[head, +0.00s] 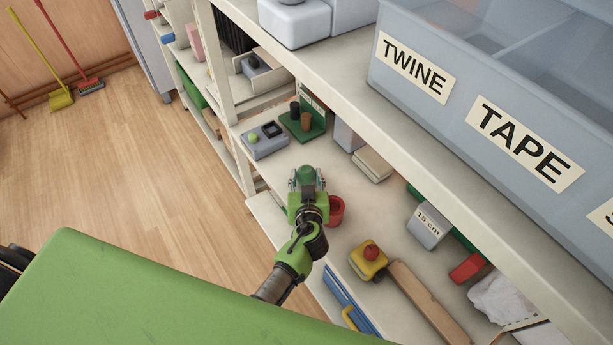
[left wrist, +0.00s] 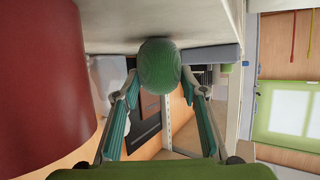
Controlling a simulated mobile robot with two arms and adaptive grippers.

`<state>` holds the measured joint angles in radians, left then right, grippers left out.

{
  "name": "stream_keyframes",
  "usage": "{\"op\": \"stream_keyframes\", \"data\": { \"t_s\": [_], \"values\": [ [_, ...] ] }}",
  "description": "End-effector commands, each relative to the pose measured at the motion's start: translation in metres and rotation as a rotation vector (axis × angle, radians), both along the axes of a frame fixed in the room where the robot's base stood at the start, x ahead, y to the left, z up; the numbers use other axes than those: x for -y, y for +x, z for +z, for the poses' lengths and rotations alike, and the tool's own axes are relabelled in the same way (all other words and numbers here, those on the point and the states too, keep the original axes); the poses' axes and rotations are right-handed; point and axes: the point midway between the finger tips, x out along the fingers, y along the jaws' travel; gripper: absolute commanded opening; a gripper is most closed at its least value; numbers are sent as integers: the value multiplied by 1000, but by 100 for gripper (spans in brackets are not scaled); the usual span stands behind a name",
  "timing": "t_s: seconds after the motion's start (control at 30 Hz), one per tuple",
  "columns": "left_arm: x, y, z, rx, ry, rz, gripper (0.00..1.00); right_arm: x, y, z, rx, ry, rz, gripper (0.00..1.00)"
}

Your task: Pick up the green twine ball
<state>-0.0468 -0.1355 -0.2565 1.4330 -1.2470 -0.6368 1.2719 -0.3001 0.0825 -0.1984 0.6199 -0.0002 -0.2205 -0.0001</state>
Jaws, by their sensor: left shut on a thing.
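The green twine ball (head: 306,173) is between the fingertips of my left gripper (head: 307,184), above the lower shelf board. In the left wrist view the round, ridged ball (left wrist: 159,66) sits between the two teal-padded fingers of the gripper (left wrist: 160,80), which are shut on it. I cannot tell whether the ball touches the shelf. My right gripper is not in view.
A red pot (head: 336,211) stands close right of my left gripper; it looms large in the left wrist view (left wrist: 40,80). A yellow block with a red knob (head: 369,260) is nearer. The upper shelf holds a grey bin (head: 440,115) labelled TWINE and TAPE.

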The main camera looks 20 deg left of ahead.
Motion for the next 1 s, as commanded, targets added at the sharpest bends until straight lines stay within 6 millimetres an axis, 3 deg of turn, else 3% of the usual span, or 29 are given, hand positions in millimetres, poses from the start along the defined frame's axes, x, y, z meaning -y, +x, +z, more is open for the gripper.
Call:
{"op": "stream_keyframes", "data": {
  "t_s": [0.5, 0.7, 1.0],
  "values": [
    [0, 0, 86, 1, -3, 1, 11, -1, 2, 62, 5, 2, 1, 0],
    [0, 0, 98, 1, -1, 0, 11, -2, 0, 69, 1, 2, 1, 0],
    [0, 0, 98, 1, 0, 0, 11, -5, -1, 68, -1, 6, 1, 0]
  ]
}}
